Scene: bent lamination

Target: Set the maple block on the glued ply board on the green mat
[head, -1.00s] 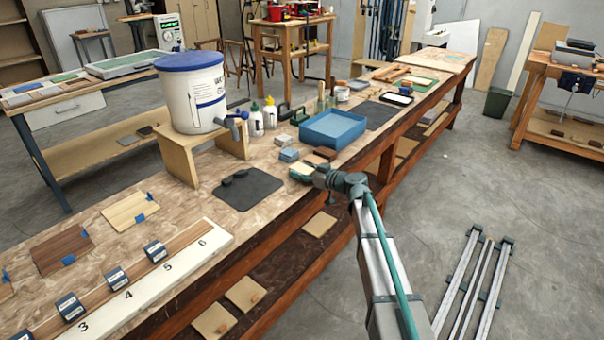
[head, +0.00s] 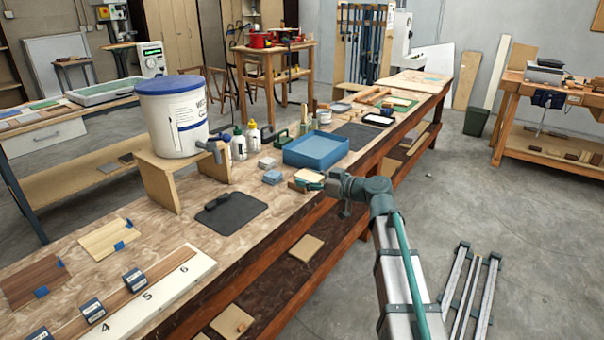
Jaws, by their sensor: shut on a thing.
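My gripper (head: 318,184) is near the bench's front edge, in front of the blue tray. It is shut on a small pale block, which looks like the maple block (head: 308,176); the wrist and fingers partly hide it. A green mat (head: 405,102) lies farther along the bench, beyond the white dish. Details on the mat are too small to tell, and I cannot make out the glued ply board with certainty. My gripper is well apart from the mat, on the near side of it.
The blue tray (head: 316,150) stands just behind my gripper. A dark mat (head: 357,136) and a black-edged white dish (head: 378,119) lie between it and the green mat. Glue bottles (head: 253,138) and a large bucket (head: 172,118) stand left.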

